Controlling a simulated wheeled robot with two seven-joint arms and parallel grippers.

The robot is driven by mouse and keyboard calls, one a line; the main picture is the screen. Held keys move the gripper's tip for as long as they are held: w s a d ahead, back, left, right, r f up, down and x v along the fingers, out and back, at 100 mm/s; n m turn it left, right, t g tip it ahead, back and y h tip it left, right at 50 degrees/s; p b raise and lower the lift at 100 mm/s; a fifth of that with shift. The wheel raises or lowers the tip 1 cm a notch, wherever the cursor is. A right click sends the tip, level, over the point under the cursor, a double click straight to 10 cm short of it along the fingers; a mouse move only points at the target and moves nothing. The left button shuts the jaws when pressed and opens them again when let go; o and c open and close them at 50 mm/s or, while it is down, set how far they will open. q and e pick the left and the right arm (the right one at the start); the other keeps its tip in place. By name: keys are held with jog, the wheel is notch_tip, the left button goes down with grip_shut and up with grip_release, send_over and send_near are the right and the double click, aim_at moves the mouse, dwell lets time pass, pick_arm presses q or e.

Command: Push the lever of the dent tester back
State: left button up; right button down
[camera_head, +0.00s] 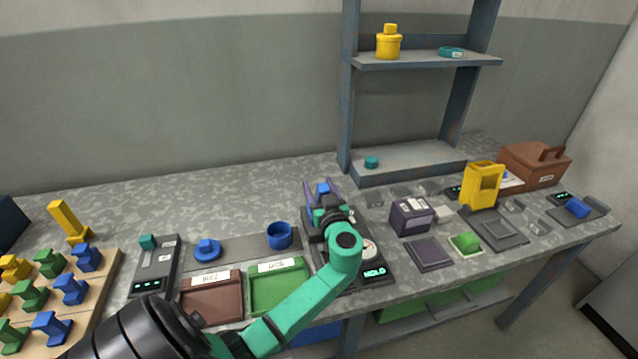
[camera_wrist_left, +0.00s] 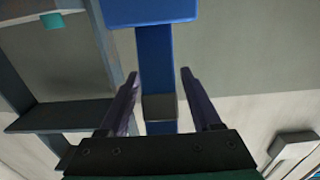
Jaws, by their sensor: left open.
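The dent tester is a dark-based device with a round gauge and a lit display reading HOLD (camera_head: 375,272), at the middle front of the bench. Its blue lever (camera_head: 323,187) shows at the back of the device. My left gripper (camera_head: 320,184) is open, with one purple finger on each side of the lever. In the left wrist view the lever's blue shaft (camera_wrist_left: 155,60) rises between the fingers (camera_wrist_left: 158,78), with a gap on both sides. A wide blue block tops it. My left forearm and wrist hide much of the tester. My right gripper is not in view.
A green tray (camera_head: 278,310) and a brown tray (camera_head: 210,318) lie left of the tester. A blue cup (camera_head: 280,235) stands behind them. A dark purple box (camera_head: 411,215) stands to the right. A metal shelf (camera_head: 400,180) rises behind.

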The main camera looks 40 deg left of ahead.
pick_arm(q)
jog(key=shift+a, duration=0.1)
grip_shut()
jog(key=shift+f, duration=0.1)
dwell(1.2)
